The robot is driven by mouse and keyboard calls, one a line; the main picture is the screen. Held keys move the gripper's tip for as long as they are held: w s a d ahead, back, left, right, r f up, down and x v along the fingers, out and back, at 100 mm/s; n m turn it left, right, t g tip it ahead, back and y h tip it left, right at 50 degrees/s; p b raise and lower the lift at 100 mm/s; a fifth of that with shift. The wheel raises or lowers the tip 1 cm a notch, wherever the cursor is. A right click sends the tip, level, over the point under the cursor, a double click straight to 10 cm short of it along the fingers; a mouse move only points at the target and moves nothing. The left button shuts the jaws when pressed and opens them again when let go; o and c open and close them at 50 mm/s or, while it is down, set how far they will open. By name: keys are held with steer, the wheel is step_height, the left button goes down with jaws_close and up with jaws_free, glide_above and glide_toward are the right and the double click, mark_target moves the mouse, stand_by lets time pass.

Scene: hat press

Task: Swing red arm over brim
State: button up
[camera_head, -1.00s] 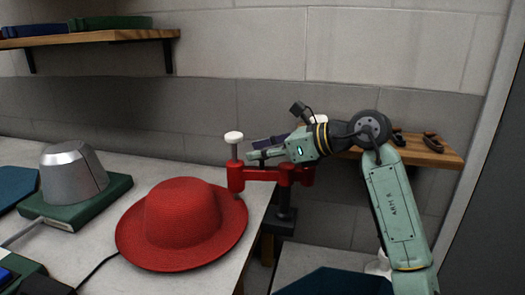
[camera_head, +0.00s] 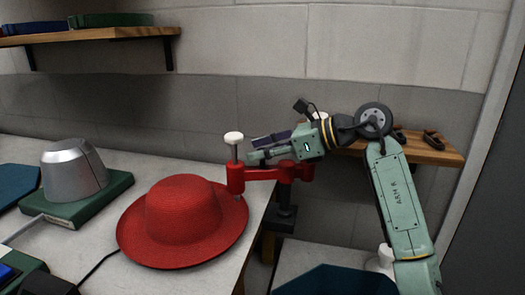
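The red hat (camera_head: 178,210) lies on the table with its wide brim flat. The red arm (camera_head: 265,174) is mounted on a dark post at the table's right edge. Its left end, with a white knob (camera_head: 233,138) on top, stands at the brim's upper right edge, and its lower tip seems to meet or overlap the brim there. My gripper (camera_head: 254,155) is just above and behind the red arm, near the knob end. Its fingers point left. Whether it touches the red arm, and how far its fingers are apart, I cannot tell.
A grey metal block (camera_head: 73,171) on a green base (camera_head: 78,200) stands left of the hat. A wooden shelf (camera_head: 425,150) is behind my arm at right. Another shelf (camera_head: 95,37) holds green and blue items at upper left. A dark cable runs left of the hat.

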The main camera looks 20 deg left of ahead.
steer(key=shift+o, duration=1)
steer(key=v, duration=1.2)
